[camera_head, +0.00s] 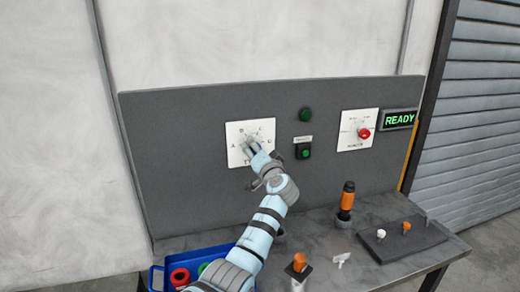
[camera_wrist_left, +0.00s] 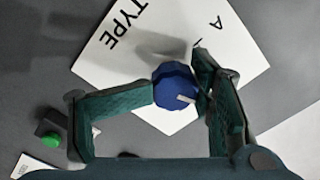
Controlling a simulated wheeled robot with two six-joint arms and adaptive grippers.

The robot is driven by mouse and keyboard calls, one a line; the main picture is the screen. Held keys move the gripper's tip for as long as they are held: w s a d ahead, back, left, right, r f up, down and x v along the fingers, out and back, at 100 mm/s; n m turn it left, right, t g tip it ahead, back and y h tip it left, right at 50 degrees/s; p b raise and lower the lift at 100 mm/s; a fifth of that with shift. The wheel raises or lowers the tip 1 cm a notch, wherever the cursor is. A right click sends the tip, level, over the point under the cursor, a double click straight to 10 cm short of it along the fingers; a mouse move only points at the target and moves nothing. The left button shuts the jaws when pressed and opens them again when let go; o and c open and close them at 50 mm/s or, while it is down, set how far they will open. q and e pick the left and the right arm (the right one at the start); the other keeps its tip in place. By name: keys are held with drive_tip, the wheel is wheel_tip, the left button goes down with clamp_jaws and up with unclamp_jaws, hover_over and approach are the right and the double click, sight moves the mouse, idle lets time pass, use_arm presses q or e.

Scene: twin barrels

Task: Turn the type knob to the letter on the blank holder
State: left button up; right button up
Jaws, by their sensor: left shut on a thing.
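The type knob is blue in the left wrist view (camera_wrist_left: 171,84), with a white mark on its face. It sits on a white dial plate (camera_head: 234,131) reading TYPE, with letters around it; an A shows in the wrist view. My left gripper (camera_head: 253,148) reaches the knob from the front. In the wrist view its fingers (camera_wrist_left: 180,88) are closed on the knob's two sides. In the head view the gripper hides most of the knob, so its setting cannot be read. An orange blank (camera_head: 299,261) seems to stand in a holder at the table's front; its letter is illegible.
On the grey panel are a green lamp (camera_head: 306,115), a green button (camera_head: 305,153), a red knob (camera_head: 364,133) and a lit READY sign (camera_head: 399,119). An orange-black tool (camera_head: 347,196), a dark block (camera_head: 412,243) and a blue bin (camera_head: 157,281) are on the table.

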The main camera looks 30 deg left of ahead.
use_arm(q)
drive_tip(key=shift+a+r+m+y+p, duration=0.3)
drive_tip(key=shift+r+m+p, duration=0.25)
drive_tip(key=shift+m, duration=0.65)
drive_tip(key=o, duration=0.7)
drive_tip(key=shift+s+d+r, duration=0.15)
drive_tip(key=shift+s+d, duration=0.1)
drive_tip(key=shift+s, duration=0.1)
drive_tip(key=shift+s+d, duration=0.15)
drive_tip(key=shift+d, duration=0.1)
drive_tip(key=v, duration=1.1)
drive_tip(key=shift+s+d, duration=0.15)
drive_tip(key=shift+s, duration=0.05)
